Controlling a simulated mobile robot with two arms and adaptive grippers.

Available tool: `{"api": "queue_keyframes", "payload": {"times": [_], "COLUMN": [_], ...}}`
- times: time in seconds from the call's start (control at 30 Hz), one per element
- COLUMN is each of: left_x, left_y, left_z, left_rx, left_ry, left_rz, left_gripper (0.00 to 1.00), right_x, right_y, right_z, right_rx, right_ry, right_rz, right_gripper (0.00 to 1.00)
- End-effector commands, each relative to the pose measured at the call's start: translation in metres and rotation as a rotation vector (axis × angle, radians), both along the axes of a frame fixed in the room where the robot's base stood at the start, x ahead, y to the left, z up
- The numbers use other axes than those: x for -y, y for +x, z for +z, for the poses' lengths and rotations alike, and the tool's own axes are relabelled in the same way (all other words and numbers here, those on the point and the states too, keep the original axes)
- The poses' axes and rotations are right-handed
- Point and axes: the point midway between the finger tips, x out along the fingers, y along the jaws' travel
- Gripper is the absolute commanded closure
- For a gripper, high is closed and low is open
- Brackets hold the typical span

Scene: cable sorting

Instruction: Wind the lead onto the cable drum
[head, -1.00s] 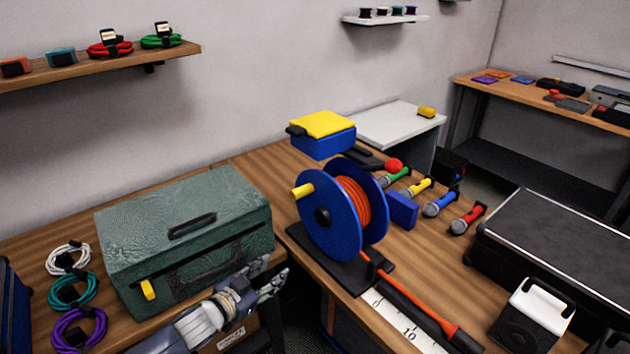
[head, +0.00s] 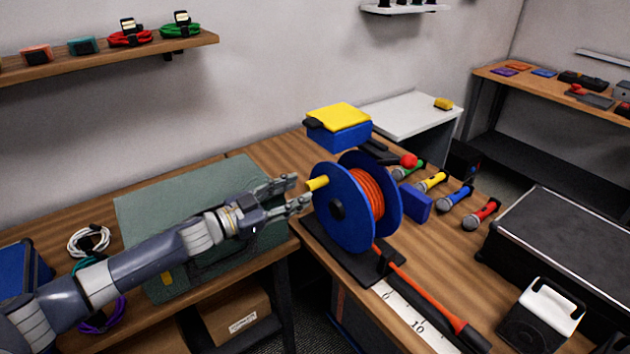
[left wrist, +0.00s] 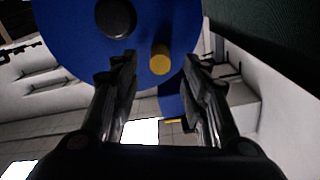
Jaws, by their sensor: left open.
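The cable drum (head: 342,212) has blue flanges and stands on a dark base plate (head: 334,251). Orange-red lead (head: 370,194) is wound around its core, and a length (head: 424,297) runs from the base along the bench, beside a white scale strip. A yellow crank handle (head: 317,184) sticks out of the near flange. My left gripper (head: 298,193) is open, with its fingertips just short of the handle. In the left wrist view the handle (left wrist: 160,60) lies between and beyond the two fingers (left wrist: 158,72), apart from both. My right gripper is not in view.
A green case (head: 150,208) lies under my left arm, with coiled cables (head: 88,240) to its left. A blue box with a yellow lid (head: 338,132) stands behind the drum. Several microphones (head: 455,199) lie right of it. A black case (head: 570,240) is at far right.

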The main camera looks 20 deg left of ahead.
Motion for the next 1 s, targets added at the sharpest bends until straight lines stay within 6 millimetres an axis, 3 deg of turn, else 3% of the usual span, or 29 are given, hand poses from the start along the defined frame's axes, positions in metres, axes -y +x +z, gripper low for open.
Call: {"api": "queue_keyframes", "payload": {"times": [0.1, 0.33, 0.77, 0.93, 1.0], "left_x": [0.016, 0.035, 0.040, 0.040, 0.040], "left_y": [0.020, 0.044, 0.051, 0.051, 0.051], "left_z": [0.004, 0.002, 0.000, 0.000, 0.000], "left_rx": [0.002, 0.002, 0.000, 0.000, 0.000], "left_ry": [-0.003, 0.000, 0.001, 0.001, 0.001], "left_rz": [-0.001, 0.001, 0.000, 0.000, 0.000], "left_gripper": [0.59, 0.59, 0.59, 0.97, 1.00], "right_x": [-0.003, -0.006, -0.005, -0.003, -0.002], "right_y": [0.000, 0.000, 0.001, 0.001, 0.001], "right_z": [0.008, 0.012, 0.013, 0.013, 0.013], "right_rx": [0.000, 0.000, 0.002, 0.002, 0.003], "right_ry": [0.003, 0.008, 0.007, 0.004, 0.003], "right_rz": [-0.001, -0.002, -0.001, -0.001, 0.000], "right_gripper": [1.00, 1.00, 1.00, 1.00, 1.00]}}
